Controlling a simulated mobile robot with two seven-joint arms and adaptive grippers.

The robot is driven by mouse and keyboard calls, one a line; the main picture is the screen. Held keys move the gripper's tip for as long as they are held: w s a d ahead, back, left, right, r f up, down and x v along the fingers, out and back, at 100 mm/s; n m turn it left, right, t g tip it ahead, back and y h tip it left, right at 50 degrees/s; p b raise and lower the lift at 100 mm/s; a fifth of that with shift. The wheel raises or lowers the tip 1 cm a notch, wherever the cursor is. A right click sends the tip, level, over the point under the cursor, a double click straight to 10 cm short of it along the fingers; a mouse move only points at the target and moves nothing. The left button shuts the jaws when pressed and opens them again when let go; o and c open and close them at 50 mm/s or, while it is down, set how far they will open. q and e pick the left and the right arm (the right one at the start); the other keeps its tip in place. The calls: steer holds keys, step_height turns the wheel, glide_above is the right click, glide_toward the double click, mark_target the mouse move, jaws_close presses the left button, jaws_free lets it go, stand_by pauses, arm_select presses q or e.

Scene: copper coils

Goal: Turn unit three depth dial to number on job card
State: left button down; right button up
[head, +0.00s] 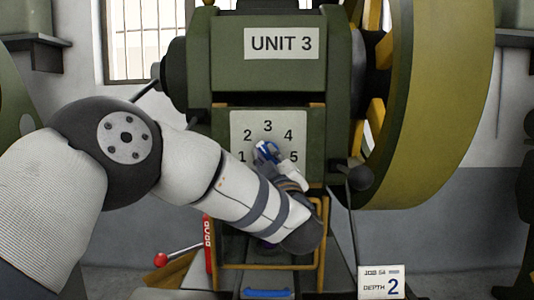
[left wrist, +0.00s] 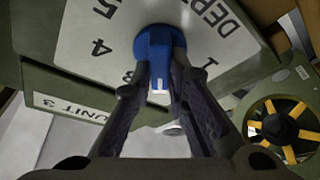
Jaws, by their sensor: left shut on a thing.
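The depth dial is a blue knob (head: 266,149) on a pale number plate (head: 242,122) marked 1 to 5, on the green press labelled UNIT 3 (head: 282,43). My left gripper (head: 270,156) is shut on the dial. In the left wrist view its two fingers (left wrist: 160,78) grip the blue dial (left wrist: 159,45) from both sides. The dial's white mark points down there, between the 3 and the finger-hidden 2; the exact number is unclear. The job card (head: 380,283) at the lower right reads DEPTH 2. My right gripper is not in view.
A large olive flywheel (head: 435,100) with yellow spokes stands right of the press. A black ball-ended lever (head: 359,178) sits right of the plate. A red-knobbed lever (head: 162,259) is at the lower left. A yellow frame (head: 323,235) stands below the dial.

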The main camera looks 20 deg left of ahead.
arm_select(q)
steer(key=shift+r+n+g+y+p, duration=0.1)
steer(key=shift+n+g+y+p, duration=0.35)
steer(key=shift+n, duration=0.95)
steer(key=shift+g, duration=0.35)
steer(key=c, duration=1.6)
jaws_free()
steer(key=shift+o, duration=0.2)
steer(key=v, duration=1.2)
